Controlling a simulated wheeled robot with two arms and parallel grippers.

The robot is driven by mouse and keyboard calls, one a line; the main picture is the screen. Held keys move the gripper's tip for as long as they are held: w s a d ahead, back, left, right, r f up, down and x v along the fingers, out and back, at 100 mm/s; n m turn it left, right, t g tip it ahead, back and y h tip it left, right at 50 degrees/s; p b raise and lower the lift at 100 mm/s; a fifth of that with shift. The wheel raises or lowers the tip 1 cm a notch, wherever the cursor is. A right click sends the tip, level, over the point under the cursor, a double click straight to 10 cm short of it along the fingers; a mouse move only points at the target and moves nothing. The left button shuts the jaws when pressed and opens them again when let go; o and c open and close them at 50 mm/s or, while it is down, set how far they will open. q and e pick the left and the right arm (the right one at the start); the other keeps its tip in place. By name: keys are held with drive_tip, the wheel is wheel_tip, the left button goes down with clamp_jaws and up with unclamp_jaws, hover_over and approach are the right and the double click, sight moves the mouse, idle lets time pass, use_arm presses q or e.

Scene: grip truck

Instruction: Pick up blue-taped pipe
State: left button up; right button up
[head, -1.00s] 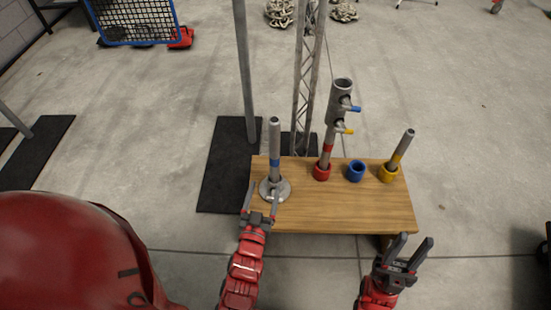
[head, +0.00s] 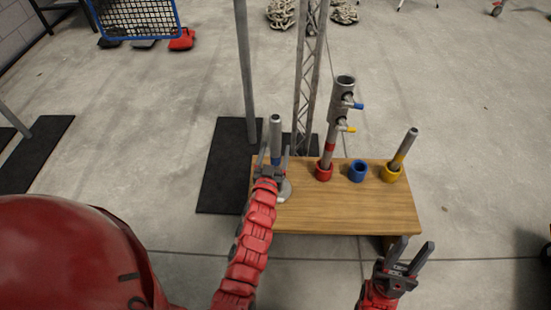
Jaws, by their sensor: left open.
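The blue-taped pipe (head: 276,132) stands upright at the left end of the wooden table, on a round grey base (head: 285,190) partly hidden by my arm. Its blue tape shows only a little between my fingers. My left gripper (head: 273,158) is open, with a finger on either side of the pipe in the picture; whether it touches the pipe I cannot tell. My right gripper (head: 411,252) is open and empty, in front of the table's right end.
The wooden table (head: 345,211) also holds a red ring (head: 324,171) with a red-taped pipe and clamp, an empty blue ring (head: 357,171), and a yellow ring (head: 391,173) with a leaning yellow-taped pipe (head: 405,147). A grey post (head: 245,70) and truss stand behind.

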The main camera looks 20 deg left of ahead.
use_arm(q)
drive_tip(key=w, duration=0.3)
drive_tip(key=shift+w+a, duration=0.1)
drive_tip(key=shift+a, duration=0.05)
clamp_jaws()
